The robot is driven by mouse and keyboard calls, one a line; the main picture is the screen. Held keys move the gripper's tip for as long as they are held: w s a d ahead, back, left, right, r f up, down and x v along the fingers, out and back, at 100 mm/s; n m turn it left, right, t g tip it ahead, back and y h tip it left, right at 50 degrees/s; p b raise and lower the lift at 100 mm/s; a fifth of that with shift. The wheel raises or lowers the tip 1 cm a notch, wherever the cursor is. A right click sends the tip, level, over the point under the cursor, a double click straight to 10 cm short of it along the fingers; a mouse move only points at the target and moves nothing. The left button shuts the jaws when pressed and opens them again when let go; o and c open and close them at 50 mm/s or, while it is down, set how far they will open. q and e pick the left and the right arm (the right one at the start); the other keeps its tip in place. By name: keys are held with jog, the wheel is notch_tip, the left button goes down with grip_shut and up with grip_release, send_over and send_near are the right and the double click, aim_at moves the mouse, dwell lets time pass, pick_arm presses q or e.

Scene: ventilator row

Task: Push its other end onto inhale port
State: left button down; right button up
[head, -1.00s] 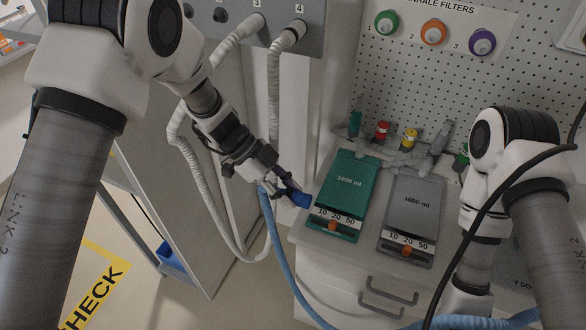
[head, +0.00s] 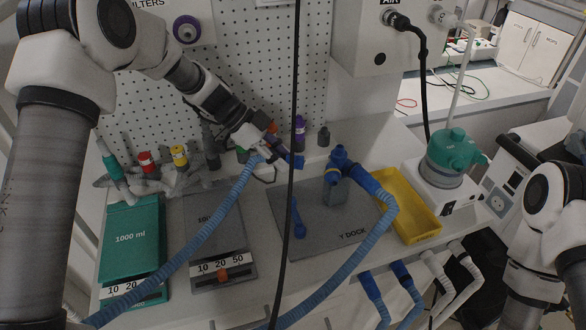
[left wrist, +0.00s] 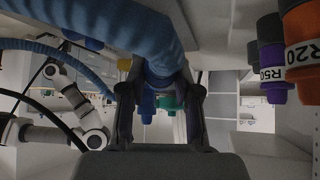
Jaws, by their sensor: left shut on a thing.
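My left gripper (head: 275,153) is shut on the blue cuff (head: 296,161) at the end of a ribbed blue hose (head: 205,228), above the counter's back edge. In the left wrist view the hose (left wrist: 110,25) crosses the top, and the cuff (left wrist: 160,75) is between the two fingers (left wrist: 160,115). The hose hangs down to the lower left in the head view. A second hose run (head: 345,268) leaves the dark blue Y-piece (head: 340,160) on the grey Y dock (head: 315,235). I read no inhale port label. My right gripper is out of view.
Purple (head: 299,125) and orange (head: 272,128) cylinders stand close by the left gripper. Test lungs marked 1000 ml (head: 135,238) lie left. A yellow tray (head: 407,208) and a teal-topped humidifier (head: 453,150) are right. A black cable (head: 291,240) crosses the view.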

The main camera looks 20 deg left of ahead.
pick_arm(q)
jog(key=shift+d, duration=0.15)
jog(key=shift+f, duration=0.2)
jog(key=shift+f+b, duration=0.7)
jog(key=shift+f, duration=2.5)
jog(key=c, duration=0.7)
grip_release()
jog(key=shift+c, duration=0.2)
jog(key=shift+a, duration=0.2)
